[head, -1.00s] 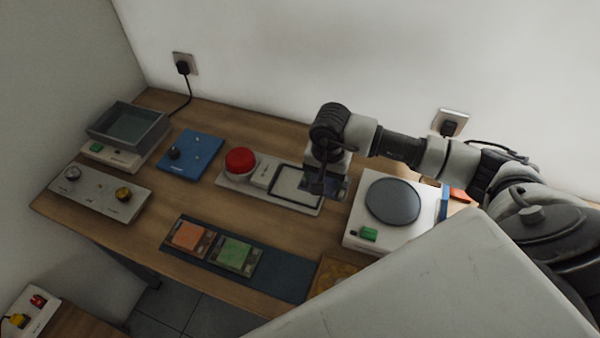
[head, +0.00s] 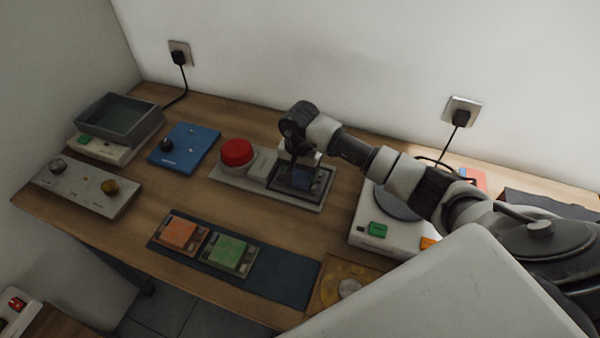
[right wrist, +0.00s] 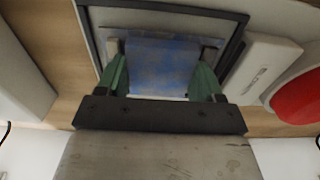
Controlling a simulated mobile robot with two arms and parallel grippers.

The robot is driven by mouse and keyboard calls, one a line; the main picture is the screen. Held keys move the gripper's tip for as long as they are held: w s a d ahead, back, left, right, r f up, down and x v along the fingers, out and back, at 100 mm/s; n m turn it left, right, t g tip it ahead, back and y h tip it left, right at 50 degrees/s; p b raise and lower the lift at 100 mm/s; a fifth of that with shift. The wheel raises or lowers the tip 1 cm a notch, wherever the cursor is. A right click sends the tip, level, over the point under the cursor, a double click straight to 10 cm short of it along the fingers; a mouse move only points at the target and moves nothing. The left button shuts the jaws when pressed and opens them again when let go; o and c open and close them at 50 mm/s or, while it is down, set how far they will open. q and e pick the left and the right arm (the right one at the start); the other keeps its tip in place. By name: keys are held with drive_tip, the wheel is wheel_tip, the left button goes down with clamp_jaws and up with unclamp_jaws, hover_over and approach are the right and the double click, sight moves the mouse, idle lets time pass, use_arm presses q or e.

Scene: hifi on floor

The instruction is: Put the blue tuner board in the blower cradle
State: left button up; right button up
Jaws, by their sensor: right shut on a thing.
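The blue tuner board (head: 302,179) is in my right gripper (head: 301,176), upright of the gripper and over the blower cradle. In the right wrist view the board (right wrist: 163,62) lies between the two green-sided fingers (right wrist: 163,85), which are shut on it. The blower cradle is a black rectangular frame (head: 326,193) on a pale base with a red button; its frame (right wrist: 241,38) surrounds the board in the right wrist view. I cannot tell whether the board touches the cradle floor. My left gripper is out of view.
An orange board (head: 179,234) and a green board (head: 231,254) lie on a dark mat (head: 282,275) in front. The red button (head: 237,152) is left of the cradle. A white unit with a round plate (head: 372,233) stands right. A blue panel (head: 185,149) is farther left.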

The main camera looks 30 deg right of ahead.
drive_tip(key=o, duration=0.5)
drive_tip(key=shift+f, duration=0.1)
drive_tip(key=o, duration=0.4)
drive_tip(key=shift+o, duration=0.2)
